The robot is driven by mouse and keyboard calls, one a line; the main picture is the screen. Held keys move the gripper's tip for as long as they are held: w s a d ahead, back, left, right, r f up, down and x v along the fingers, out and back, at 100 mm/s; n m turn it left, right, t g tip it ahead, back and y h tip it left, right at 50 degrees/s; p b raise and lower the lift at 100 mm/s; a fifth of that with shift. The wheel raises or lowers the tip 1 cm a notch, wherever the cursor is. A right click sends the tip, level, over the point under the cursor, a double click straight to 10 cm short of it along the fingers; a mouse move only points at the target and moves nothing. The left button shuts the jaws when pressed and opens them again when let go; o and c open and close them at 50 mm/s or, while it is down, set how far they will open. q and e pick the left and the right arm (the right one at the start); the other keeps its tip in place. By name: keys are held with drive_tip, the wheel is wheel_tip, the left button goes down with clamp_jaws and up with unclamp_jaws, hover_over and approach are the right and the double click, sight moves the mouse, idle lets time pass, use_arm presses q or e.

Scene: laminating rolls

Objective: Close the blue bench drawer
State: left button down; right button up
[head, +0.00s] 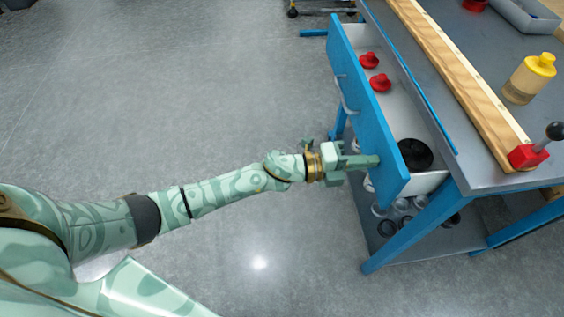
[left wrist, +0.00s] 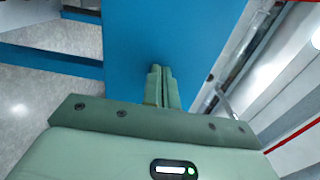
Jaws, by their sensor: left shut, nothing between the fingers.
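The blue bench drawer (head: 364,105) stands open on the left side of the workbench, its inside showing. Two red knobs (head: 375,72) and a black round thing (head: 415,153) lie in it. A light handle (head: 346,97) is on its blue front. My left gripper (head: 374,161) is shut and empty, with its fingertips at the drawer front near its lower end. In the left wrist view the shut fingers (left wrist: 161,86) point at the blue drawer front (left wrist: 170,35); I cannot tell whether they touch it. My right gripper is not in view.
The bench top (head: 425,75) holds a wooden plank (head: 455,70), a yellow-capped bottle (head: 530,78), a red block with a black-knobbed lever (head: 530,154) and a grey tray (head: 528,14). A lower shelf (head: 410,240) holds several round items. The grey floor to the left is clear.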

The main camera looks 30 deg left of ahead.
sight(408, 165)
use_arm(q)
drive_tip(key=b+x, duration=0.2)
drive_tip(key=x, duration=0.8)
drive_tip(key=shift+w+d+f, duration=0.1)
drive_tip(key=shift+w+d, duration=0.2)
drive_tip(key=shift+d, duration=0.1)
drive_tip(key=shift+w+d, duration=0.1)
drive_tip(key=shift+r, duration=0.3)
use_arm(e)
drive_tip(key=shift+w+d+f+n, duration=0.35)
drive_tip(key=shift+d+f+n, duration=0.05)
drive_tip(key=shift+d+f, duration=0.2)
use_arm(q)
drive_tip(key=shift+r, duration=0.1)
